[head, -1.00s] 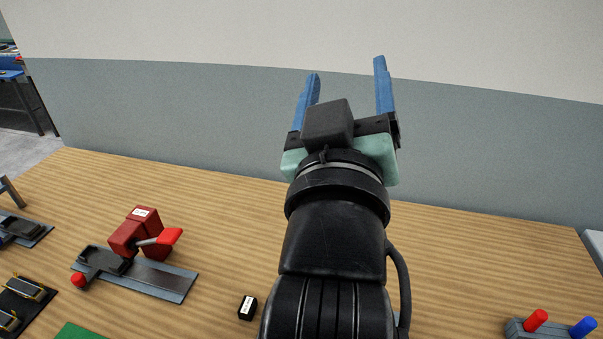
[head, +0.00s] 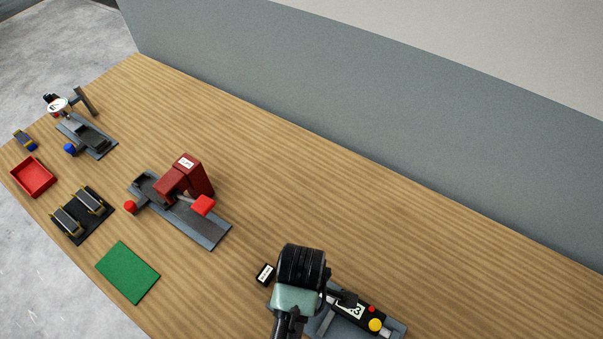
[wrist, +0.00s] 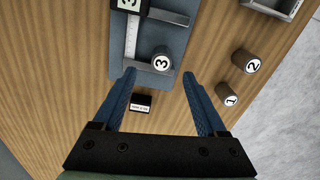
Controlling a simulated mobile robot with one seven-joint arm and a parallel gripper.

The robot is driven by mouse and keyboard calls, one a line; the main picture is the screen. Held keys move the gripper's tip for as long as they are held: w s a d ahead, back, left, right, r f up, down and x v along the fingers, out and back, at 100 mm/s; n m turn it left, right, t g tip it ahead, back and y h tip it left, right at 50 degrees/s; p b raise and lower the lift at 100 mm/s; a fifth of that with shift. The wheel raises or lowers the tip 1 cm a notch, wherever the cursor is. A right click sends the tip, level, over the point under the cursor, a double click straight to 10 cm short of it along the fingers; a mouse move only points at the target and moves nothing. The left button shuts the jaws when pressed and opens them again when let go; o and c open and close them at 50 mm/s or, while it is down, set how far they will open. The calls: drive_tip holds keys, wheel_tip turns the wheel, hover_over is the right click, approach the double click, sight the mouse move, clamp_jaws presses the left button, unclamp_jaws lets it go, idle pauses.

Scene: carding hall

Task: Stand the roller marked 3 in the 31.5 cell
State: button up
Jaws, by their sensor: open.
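In the wrist view the roller marked 3 (wrist: 161,61) is a dark cylinder with a white numbered end. It is at the jaws of a grey measuring station (wrist: 174,35) with a ruled scale. My gripper (wrist: 160,80) is open, its blue fingers spread either side of the roller's near edge, with nothing between them. Rollers marked 2 (wrist: 246,62) and 1 (wrist: 228,94) are on the wood to the right. I cannot make out the 31.5 cell. In the head view my arm hides the gripper and part of the station (head: 394,327).
A small black block with a white label (head: 265,274) lies beside the station. A red press (head: 200,174), a green mat (head: 128,272), a black rack (head: 97,221) and a red tray (head: 47,175) are leftward. A grey tray edge (wrist: 270,10) shows at top right. The bench's back is clear.

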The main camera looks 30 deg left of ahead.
drive_tip(key=shift+f, duration=0.7)
drive_tip(key=f, duration=0.2)
drive_tip(key=f+p, duration=0.1)
drive_tip(key=shift+s+d+f, duration=0.2)
drive_tip(key=shift+f, duration=0.9)
clamp_jaws()
